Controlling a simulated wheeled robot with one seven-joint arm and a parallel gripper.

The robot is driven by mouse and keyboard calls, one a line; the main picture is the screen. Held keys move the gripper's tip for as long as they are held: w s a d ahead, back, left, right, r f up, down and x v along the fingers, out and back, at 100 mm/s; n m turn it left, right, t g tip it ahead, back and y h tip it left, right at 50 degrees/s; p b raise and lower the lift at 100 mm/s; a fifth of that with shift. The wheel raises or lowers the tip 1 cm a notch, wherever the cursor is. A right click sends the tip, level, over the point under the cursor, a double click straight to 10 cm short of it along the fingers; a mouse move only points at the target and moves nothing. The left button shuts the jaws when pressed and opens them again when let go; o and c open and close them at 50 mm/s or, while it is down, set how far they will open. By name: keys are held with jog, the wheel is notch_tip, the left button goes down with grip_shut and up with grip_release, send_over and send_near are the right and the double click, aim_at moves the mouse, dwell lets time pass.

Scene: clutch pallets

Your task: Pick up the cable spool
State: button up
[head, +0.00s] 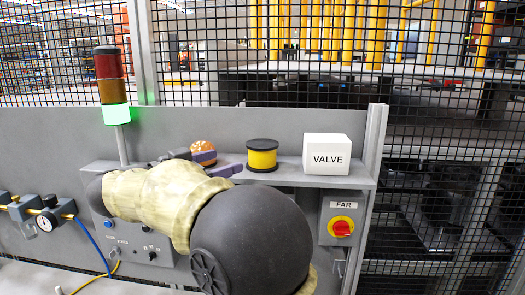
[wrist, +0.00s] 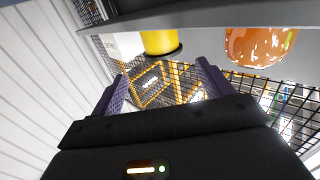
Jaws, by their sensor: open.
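The cable spool (head: 262,156) is yellow with black end discs and stands upright on the grey shelf. Its yellow side also shows at the top of the wrist view (wrist: 160,42). My gripper (head: 224,163) is open, with its purple fingers just left of the spool in the head view. In the wrist view my gripper (wrist: 163,78) has nothing between its fingers, and the spool lies beyond the fingertips, apart from them.
A burger-like object (head: 203,147) sits left of the spool, partly behind my gripper; it is glossy orange in the wrist view (wrist: 260,45). A white VALVE box (head: 327,155) stands right of the spool. A signal tower (head: 112,85) rises at left. Mesh fencing is behind.

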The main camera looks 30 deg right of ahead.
aim_at(253, 152)
jog(key=p+x, duration=0.1)
jog(key=x, duration=0.4)
jog(key=shift+w+d+r+p, duration=0.1)
jog(key=shift+d+p, duration=0.3)
jog(key=shift+d, duration=0.25)
jog(key=shift+w, duration=0.1)
jog(key=shift+d+p, duration=0.3)
jog(key=p+x, duration=0.2)
jog(key=x, duration=0.2)
jog(key=shift+w+d, duration=0.1)
jog(key=shift+w, duration=0.05)
jog(key=shift+d, duration=0.15)
jog(key=c, duration=0.9)
